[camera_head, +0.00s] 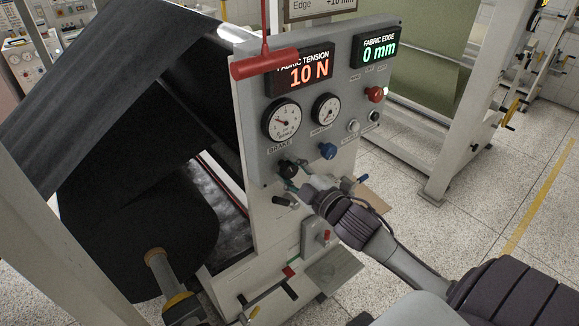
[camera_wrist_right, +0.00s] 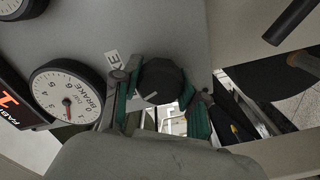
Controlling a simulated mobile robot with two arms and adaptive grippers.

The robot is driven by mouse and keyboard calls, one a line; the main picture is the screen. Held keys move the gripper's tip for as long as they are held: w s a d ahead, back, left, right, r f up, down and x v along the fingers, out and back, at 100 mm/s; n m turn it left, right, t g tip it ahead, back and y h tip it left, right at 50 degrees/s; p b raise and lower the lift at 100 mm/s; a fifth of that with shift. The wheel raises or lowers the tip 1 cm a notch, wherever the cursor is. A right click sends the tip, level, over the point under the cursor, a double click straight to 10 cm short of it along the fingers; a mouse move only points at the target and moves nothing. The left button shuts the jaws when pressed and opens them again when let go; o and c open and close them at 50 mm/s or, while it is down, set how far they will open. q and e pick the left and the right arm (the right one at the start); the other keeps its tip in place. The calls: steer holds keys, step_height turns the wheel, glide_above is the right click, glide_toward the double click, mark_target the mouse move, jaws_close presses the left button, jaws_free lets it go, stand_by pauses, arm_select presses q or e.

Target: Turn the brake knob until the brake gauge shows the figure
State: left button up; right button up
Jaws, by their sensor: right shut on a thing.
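The brake knob (camera_head: 287,169) is a black knob on the grey control panel, below the round white brake gauge (camera_head: 283,119). In the right wrist view the knob (camera_wrist_right: 163,82) sits between the green-padded fingers of my right gripper (camera_wrist_right: 160,100), with a pale mark on its face. My right gripper (camera_head: 297,180) is shut on this knob from the front. The gauge (camera_wrist_right: 68,92) also shows there, its red needle seemingly near the low end, about 1; the digits are small. The tension display (camera_head: 303,72) reads 10 N. My left gripper is out of view.
A blue knob (camera_head: 328,151) is right of the brake knob. The fabric edge display (camera_head: 377,47) reads 0 mm. A sign (camera_head: 318,6) is cut off at the top. Dark fabric (camera_head: 130,200) hangs left.

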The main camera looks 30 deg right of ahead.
steer(key=shift+m, duration=0.6)
steer(key=o, duration=1.1)
steer(key=shift+o, duration=0.2)
steer(key=shift+s, duration=0.1)
steer(key=s, duration=1.1)
steer(key=shift+s+d, duration=0.4)
steer(key=shift+d, duration=0.05)
steer(key=shift+f, duration=0.1)
